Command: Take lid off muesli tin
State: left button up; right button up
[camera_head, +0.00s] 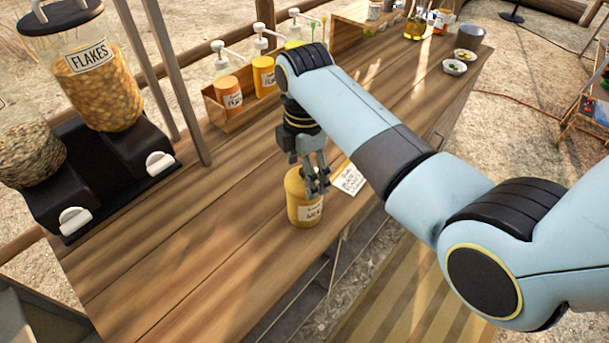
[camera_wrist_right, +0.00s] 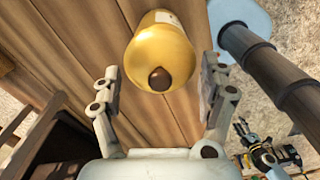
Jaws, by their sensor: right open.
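The yellow muesli tin (camera_head: 303,205) stands upright near the front edge of the wooden counter, with a white label on its side. In the right wrist view its yellow lid (camera_wrist_right: 160,50) is on, with a round brown knob (camera_wrist_right: 159,79) on top. My right gripper (camera_head: 318,188) points down over the tin and hides part of its top in the head view. In the right wrist view its open fingers (camera_wrist_right: 160,72) lie on either side of the lid, with visible gaps. The gripper holds nothing.
A white card (camera_head: 349,179) lies right beside the tin. Dispensers holding flakes (camera_head: 97,85) and other cereal stand at the left. A wooden box (camera_head: 216,112) with pump bottles and jars is behind. Small bowls (camera_head: 454,67) sit far right. The front-left counter is clear.

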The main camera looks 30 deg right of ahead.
jog(key=c, duration=0.9)
jog(key=shift+s, duration=0.1)
jog(key=c, duration=0.3)
jog(key=shift+c, duration=0.2)
